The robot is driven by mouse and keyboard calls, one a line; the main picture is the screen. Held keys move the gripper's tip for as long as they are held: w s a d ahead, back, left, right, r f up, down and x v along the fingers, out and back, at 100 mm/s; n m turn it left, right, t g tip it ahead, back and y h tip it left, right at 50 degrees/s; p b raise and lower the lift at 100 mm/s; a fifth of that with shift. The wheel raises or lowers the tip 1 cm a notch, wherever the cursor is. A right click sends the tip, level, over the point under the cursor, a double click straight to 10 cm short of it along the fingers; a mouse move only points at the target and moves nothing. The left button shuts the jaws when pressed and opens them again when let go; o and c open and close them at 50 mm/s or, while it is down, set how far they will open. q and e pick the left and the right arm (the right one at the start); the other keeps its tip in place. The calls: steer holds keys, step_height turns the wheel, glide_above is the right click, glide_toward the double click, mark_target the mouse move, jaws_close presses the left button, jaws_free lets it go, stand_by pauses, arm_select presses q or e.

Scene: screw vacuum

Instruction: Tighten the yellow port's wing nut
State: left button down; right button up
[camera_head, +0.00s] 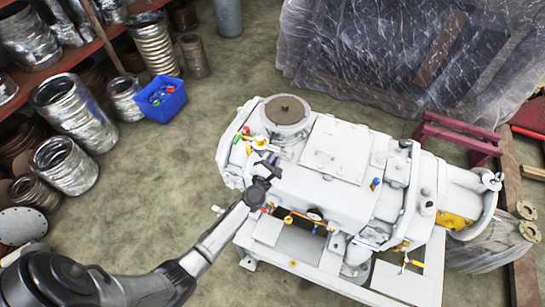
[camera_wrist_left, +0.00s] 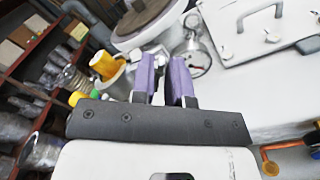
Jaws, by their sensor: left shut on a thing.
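The yellow port's cap (camera_head: 259,142) is on the upper left of the white pump (camera_head: 335,145). In the left wrist view the yellow cap (camera_wrist_left: 106,66) is just left of my fingers. My left gripper (camera_head: 269,158) is at the pump's left end beside this port. Its two purple fingers (camera_wrist_left: 164,72) are shut with a narrow gap between them. They appear to grip the small wing nut by the port, but it is mostly hidden and too small to make out clearly. My right gripper is out of view.
A round flange (camera_head: 285,108) and a gauge (camera_wrist_left: 192,58) are close to the fingers. A blue bin (camera_head: 161,99) of coloured parts stands on the floor. Shelves of metal ducts (camera_head: 62,105) line the left. The floor between bin and pump is clear.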

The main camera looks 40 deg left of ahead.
arm_select(q)
steer(key=shift+d+f+m+p, duration=0.1)
steer(key=shift+f+m+p, duration=0.35)
steer(key=shift+m, duration=2.1)
steer(key=shift+f+m+p, duration=0.1)
steer(key=shift+m+p, duration=0.7)
steer(key=shift+m, duration=1.8)
steer(key=shift+d+f+m+p, duration=0.15)
steer(key=shift+m+p, duration=0.45)
steer(key=shift+m, duration=1.95)
steer(key=shift+a+f, duration=0.1)
steer(key=c, duration=1.3)
jaws_free()
